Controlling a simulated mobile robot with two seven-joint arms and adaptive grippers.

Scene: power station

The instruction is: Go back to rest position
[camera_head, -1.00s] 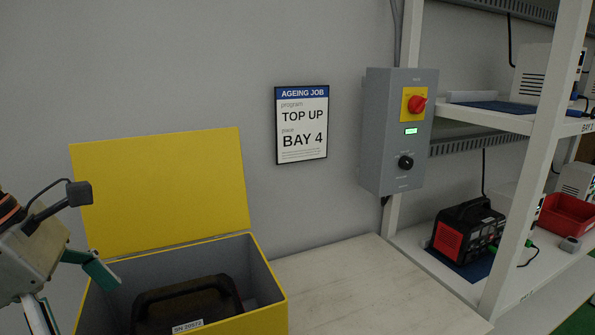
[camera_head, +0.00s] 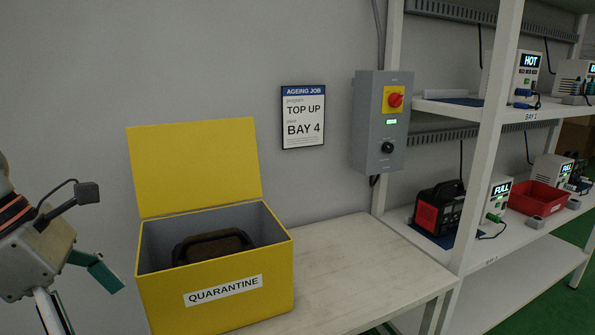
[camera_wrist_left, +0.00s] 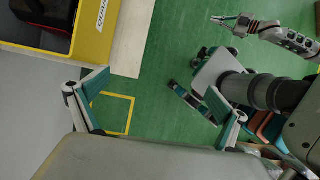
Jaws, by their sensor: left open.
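My left gripper (camera_head: 88,308) is at the lower left of the head view, left of the yellow box and apart from it. In the left wrist view, its two fingers (camera_wrist_left: 160,82) are spread wide with nothing between them, above the green floor. An arm with a small gripper (camera_wrist_left: 232,24), likely my right one, shows at the upper right of the left wrist view; its jaws are too small to judge. The right gripper is outside the head view.
An open yellow QUARANTINE box (camera_head: 210,292) holding a dark handled unit (camera_head: 214,246) stands on a pale bench (camera_head: 335,262). A grey switch box (camera_head: 381,122) is on the wall. White shelves (camera_head: 480,150) with chargers and a red bin (camera_head: 538,197) stand right. Green floor (camera_wrist_left: 172,50) is open.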

